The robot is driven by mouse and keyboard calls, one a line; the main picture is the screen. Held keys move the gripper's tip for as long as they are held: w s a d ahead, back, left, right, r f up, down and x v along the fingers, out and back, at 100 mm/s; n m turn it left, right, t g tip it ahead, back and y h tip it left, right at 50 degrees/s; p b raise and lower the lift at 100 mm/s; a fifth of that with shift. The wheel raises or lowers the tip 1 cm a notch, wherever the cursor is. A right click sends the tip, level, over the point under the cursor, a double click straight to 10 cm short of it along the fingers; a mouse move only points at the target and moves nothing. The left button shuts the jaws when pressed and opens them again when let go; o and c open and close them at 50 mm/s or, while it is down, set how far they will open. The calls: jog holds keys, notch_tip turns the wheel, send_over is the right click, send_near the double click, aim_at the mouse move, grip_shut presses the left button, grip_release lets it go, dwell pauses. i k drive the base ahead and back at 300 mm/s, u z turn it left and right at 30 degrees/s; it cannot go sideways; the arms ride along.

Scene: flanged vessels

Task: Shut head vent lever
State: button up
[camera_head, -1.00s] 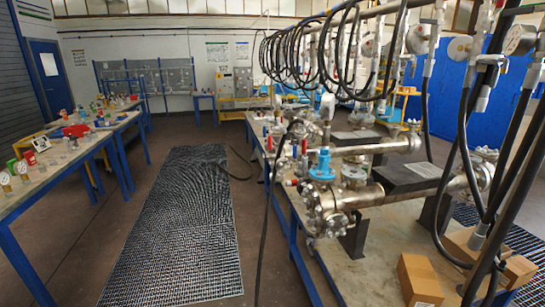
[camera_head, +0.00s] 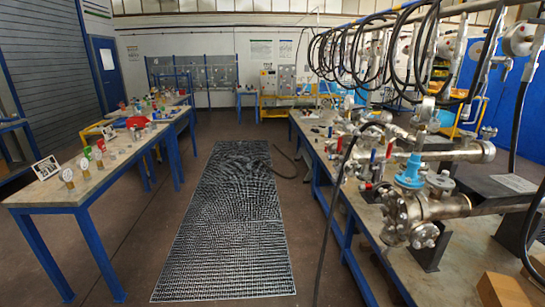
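A metal flanged vessel (camera_head: 452,207) lies on the right-hand bench, its round bolted head facing left. A light blue fitting (camera_head: 411,172) stands upright on top of it near the head. Behind the head I see a small red lever (camera_head: 389,150) and a small blue lever (camera_head: 372,157). A second flanged vessel (camera_head: 455,153) lies farther back. I cannot tell which lever is the head vent lever or how far it is turned. My gripper is not in view.
A floor grating (camera_head: 222,225) runs along the aisle between the benches. A black hose (camera_head: 330,215) hangs off the right bench (camera_head: 352,228) into its side. The left table (camera_head: 100,180) holds gauges and small parts. A cardboard box (camera_head: 502,290) sits at bottom right.

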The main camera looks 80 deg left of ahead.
aim_at(374, 152)
jog(key=u, duration=5.1)
jog(key=i, duration=2.25)
jog(key=z, duration=3.15)
jog(key=i, duration=0.8)
jog(key=u, duration=0.05)
